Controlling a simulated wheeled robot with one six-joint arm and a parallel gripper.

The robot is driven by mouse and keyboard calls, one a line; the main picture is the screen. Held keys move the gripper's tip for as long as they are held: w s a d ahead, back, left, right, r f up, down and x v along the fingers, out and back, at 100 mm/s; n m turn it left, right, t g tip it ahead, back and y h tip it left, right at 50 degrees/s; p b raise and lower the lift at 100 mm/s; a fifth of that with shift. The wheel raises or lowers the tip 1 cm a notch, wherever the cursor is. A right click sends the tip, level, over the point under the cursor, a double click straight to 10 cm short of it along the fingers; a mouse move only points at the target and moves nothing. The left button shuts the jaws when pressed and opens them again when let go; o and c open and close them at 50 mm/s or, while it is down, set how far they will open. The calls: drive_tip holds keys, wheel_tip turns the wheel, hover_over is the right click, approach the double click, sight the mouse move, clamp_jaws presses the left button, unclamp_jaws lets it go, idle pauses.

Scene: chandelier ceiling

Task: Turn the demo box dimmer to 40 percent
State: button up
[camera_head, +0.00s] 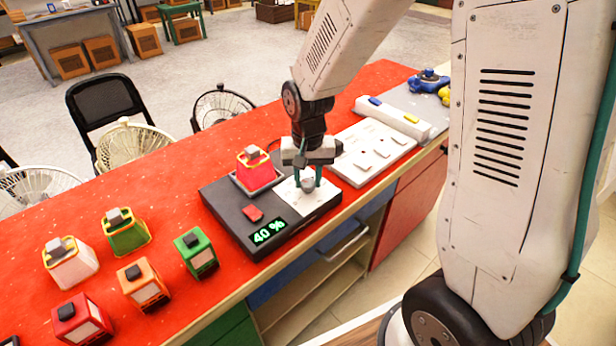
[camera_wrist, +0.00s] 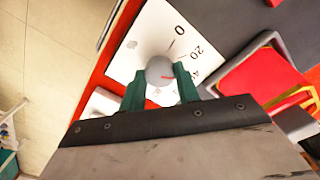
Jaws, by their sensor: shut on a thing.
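The black demo box (camera_head: 232,212) sits on the red counter, and its green display (camera_head: 269,231) reads 40 %. A white dial plate (camera_head: 318,204) lies on its right part. The grey dimmer knob (camera_head: 308,184) is on that plate; in the wrist view the knob (camera_wrist: 159,70) has a red pointer mark, and the numbers 0, 20 and 40 show on the plate. My gripper (camera_head: 307,176) points down over the plate with its green fingertips shut on the knob, one on each side.
Several lamps in red, orange, green and white stand at the left of the red counter (camera_head: 190,162). A white switch panel (camera_head: 370,150) lies right of the box, close to my gripper. Fans and a chair (camera_head: 105,100) stand behind the counter.

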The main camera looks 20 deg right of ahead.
sight(308, 182)
drive_tip(key=shift+m, duration=0.9)
drive_tip(key=o, duration=1)
wheel_tip(308, 182, up, 8)
drive_tip(key=shift+f, duration=0.1)
drive_tip(key=s+d+r+n, duration=0.1)
drive_tip(key=s+r+n, duration=0.1)
drive_tip(key=s, duration=0.5)
drive_tip(key=s+d+r+n, duration=0.1)
drive_tip(key=s+r+n, duration=0.1)
drive_tip(key=s+r, duration=0.3)
drive_tip(key=s+d+r+n+t, duration=0.1)
drive_tip(key=s+r, duration=0.3)
drive_tip(key=s, duration=0.6)
drive_tip(key=shift+s+d+r+n, duration=0.25)
drive_tip(key=shift+s+n, duration=0.15)
drive_tip(key=shift+n, duration=0.1)
